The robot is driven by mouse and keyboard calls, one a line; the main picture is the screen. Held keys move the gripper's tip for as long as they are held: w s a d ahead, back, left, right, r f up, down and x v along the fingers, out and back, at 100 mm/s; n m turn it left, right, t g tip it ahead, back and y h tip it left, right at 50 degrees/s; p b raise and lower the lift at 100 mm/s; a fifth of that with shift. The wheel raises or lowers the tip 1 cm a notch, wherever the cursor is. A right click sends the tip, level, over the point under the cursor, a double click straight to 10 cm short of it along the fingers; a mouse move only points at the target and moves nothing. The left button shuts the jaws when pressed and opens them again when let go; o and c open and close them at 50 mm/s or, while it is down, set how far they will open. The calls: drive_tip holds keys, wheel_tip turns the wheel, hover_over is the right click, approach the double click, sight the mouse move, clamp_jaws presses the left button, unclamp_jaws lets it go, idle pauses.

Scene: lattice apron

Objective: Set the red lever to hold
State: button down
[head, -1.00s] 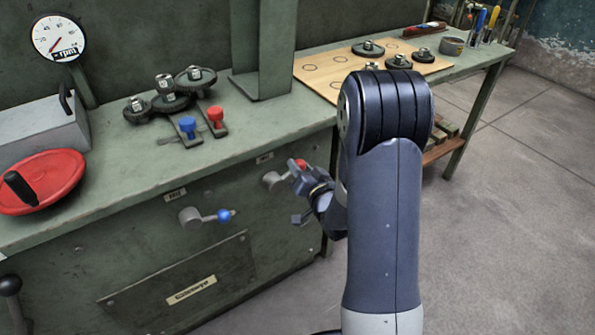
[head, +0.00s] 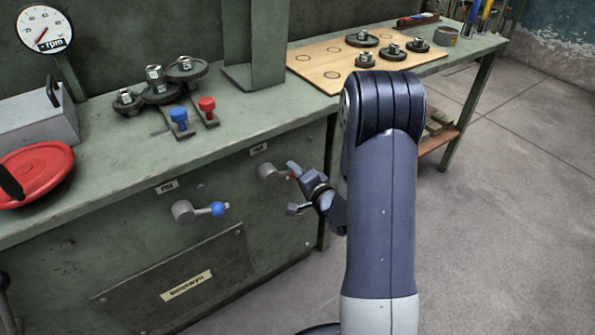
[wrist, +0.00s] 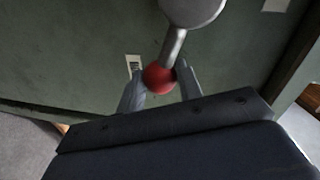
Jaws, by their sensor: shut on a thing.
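The red lever has a grey hub and short arm (head: 270,172) on the bench's green front panel. Its red ball knob (head: 292,177) is mostly hidden by my gripper (head: 297,187) in the head view. The lever arm points right and slightly down there. In the wrist view the red knob (wrist: 159,78) sits between the two fingers of my gripper (wrist: 160,84), which is shut on it. The grey hub (wrist: 193,8) shows above it. A small label (head: 259,149) is above the lever; its word is too small to read.
A blue-knobbed lever (head: 217,209) is to the left on the same panel. Red and blue knobs (head: 207,104), gears (head: 160,92) and a red handwheel (head: 40,170) are on the bench top. A dial gauge (head: 44,30) stands at the back left. Floor is clear at right.

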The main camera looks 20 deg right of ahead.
drive_tip(key=shift+f, duration=0.15)
idle(0.4)
drive_tip(key=c, duration=1)
unclamp_jaws()
drive_tip(key=p+v, duration=0.1)
drive_tip(key=v, duration=0.9)
drive_tip(key=shift+s+d, duration=0.1)
drive_tip(key=shift+s, duration=0.3)
drive_tip(key=shift+w, duration=0.1)
drive_tip(key=b+x, duration=0.1)
drive_tip(key=x, duration=0.9)
drive_tip(key=shift+w+a, duration=0.2)
drive_tip(key=shift+w, duration=0.15)
drive_tip(key=shift+d, duration=0.1)
